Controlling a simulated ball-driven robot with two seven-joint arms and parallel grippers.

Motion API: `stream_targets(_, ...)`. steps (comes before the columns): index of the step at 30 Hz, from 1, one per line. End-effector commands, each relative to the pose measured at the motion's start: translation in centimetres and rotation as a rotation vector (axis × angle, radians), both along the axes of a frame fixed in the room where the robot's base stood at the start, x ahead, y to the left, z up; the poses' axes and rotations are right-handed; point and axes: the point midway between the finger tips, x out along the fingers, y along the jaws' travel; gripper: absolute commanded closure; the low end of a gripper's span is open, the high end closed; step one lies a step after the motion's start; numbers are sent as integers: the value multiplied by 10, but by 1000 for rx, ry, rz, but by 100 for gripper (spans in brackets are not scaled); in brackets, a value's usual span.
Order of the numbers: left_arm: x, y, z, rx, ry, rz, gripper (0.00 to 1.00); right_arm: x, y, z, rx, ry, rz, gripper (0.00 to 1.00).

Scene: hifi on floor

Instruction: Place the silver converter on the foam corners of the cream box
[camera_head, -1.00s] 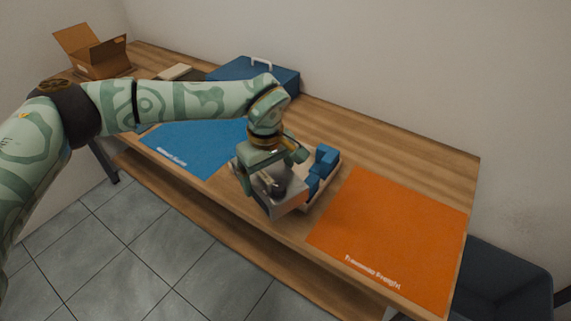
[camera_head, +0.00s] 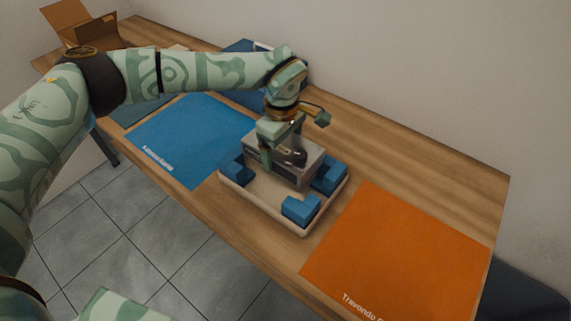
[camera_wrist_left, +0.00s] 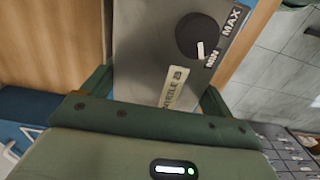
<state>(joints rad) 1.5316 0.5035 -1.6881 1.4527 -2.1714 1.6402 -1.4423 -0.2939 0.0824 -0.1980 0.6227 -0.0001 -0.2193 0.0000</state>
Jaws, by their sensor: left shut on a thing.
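The silver converter (camera_head: 286,170) is a grey box with a black knob on top. My left gripper (camera_head: 291,142) is shut on it from above. In the left wrist view the converter (camera_wrist_left: 150,40) lies between the two fingers, its knob marked MIN and MAX. The cream box (camera_head: 267,207) is a shallow tray on the table with blue foam corners (camera_head: 300,209) inside. The converter is over the back part of this box, between visible foam at left and right. I cannot tell whether it touches the foam; the back corners are hidden. My right gripper is not in view.
A blue mat (camera_head: 190,140) lies left of the cream box and an orange mat (camera_head: 400,255) right of it. A blue case (camera_head: 238,50) and an open cardboard box (camera_head: 88,32) stand at the back left. The wall runs along the table's back edge.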

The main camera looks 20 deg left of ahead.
Motion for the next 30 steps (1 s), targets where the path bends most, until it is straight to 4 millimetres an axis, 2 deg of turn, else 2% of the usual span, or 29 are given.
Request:
stream_targets(1,0,-1,-12,-3,1,0,69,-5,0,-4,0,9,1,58)
stream_targets(3,0,-1,-22,-2,1,-1,69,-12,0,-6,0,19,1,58)
stream_targets(6,1,-1,-30,-3,-2,-1,69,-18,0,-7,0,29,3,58)
stream_targets(10,1,-1,-39,-3,-2,-1,69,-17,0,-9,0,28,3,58)
stream_targets(16,0,-1,-67,-3,0,-1,69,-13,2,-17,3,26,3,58)
stream_targets(28,1,-1,-71,-3,-4,-2,69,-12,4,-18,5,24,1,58)
stream_targets(29,0,0,-73,-2,-2,-2,11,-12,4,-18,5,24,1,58)
stream_targets(30,0,0,-72,-2,-2,-2,0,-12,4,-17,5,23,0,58)
